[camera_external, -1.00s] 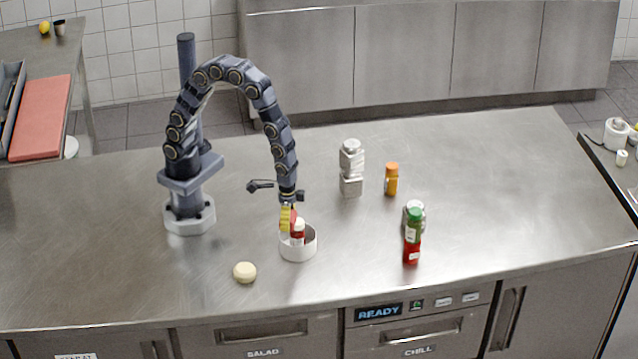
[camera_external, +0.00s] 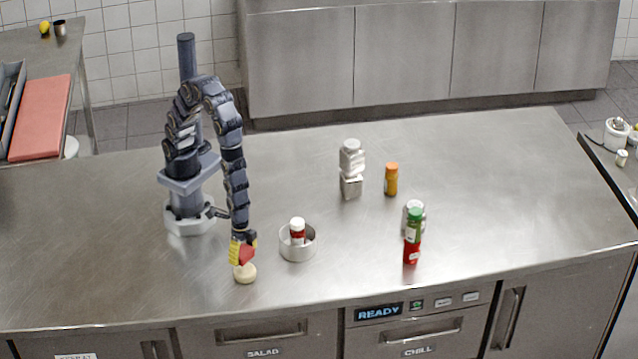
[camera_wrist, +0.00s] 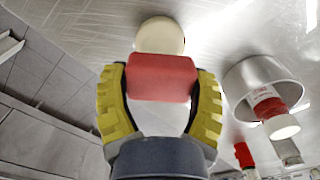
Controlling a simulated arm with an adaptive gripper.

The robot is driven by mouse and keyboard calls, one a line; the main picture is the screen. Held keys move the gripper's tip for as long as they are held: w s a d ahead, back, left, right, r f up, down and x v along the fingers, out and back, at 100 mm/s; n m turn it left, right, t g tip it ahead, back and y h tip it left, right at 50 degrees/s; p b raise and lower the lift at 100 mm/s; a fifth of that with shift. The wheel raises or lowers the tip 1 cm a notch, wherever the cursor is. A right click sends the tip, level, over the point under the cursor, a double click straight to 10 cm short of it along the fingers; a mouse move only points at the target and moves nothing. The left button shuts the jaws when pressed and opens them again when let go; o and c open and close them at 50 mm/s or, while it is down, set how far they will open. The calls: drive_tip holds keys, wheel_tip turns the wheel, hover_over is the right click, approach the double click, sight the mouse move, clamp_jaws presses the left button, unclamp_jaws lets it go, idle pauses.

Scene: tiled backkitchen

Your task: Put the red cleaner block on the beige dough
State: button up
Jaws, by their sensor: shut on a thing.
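The red cleaner block (camera_wrist: 161,78) is between the yellow fingers of my gripper (camera_wrist: 160,92), which is shut on it. In the external view my gripper (camera_external: 242,250) holds the red block (camera_external: 246,257) low over the beige dough (camera_external: 245,274). The dough is a small round pale lump on the steel counter. In the wrist view the dough (camera_wrist: 160,35) shows just beyond the block, partly covered by it. I cannot tell whether block and dough touch.
A round metal container (camera_external: 298,250) with a white-capped red bottle (camera_external: 297,230) in it stands right of the dough. A green-and-red stack (camera_external: 412,240), an orange bottle (camera_external: 391,179) and a silver stack (camera_external: 351,165) stand farther right. The counter's left part is clear.

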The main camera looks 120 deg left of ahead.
sight(244, 261)
drive_tip(key=shift+f, duration=1.55)
drive_tip(key=shift+f, duration=0.1)
drive_tip(key=o, duration=1.2)
drive_tip(key=shift+c, duration=0.2)
wheel_tip(244, 261, up, 12)
drive_tip(key=shift+f, duration=0.1)
drive_tip(key=s+a+r, duration=0.4)
drive_tip(key=s+r, duration=0.3)
drive_tip(key=s, duration=0.1)
drive_tip(key=s+a+r+g, duration=0.1)
drive_tip(key=s+a+r, duration=0.4)
drive_tip(key=s+r, duration=0.3)
drive_tip(key=shift+s+a+g, duration=0.2)
drive_tip(key=shift+s+g, duration=0.1)
drive_tip(key=shift+s, duration=0.2)
